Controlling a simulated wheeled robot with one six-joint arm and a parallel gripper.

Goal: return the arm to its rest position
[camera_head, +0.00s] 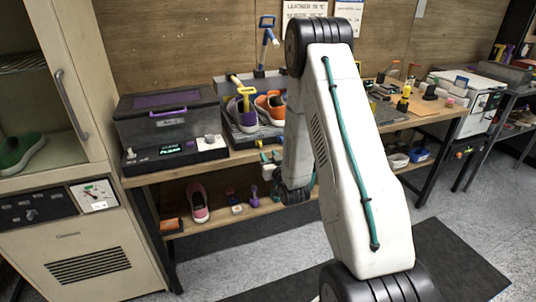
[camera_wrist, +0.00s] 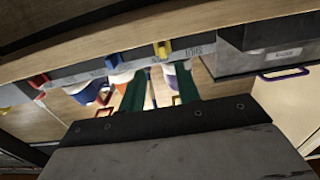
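My white and black arm fills the middle of the head view, folded down in front of the workbench (camera_head: 250,153). My gripper (camera_head: 270,158) shows small and partly hidden at the bench's front edge, left of my upper link. In the wrist view, my gripper's two green fingers (camera_wrist: 158,88) stand apart. I see nothing held between them. Blurred shoes, one blue-purple (camera_wrist: 86,92) and one orange (camera_wrist: 121,78), show beyond the fingers.
A dark box with a purple handle (camera_head: 168,116) and a purple sneaker (camera_head: 242,113) stand on the bench. A pink shoe (camera_head: 198,203) is on the lower shelf. A cabinet (camera_head: 75,235) holding a green shoe (camera_head: 20,152) stands left.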

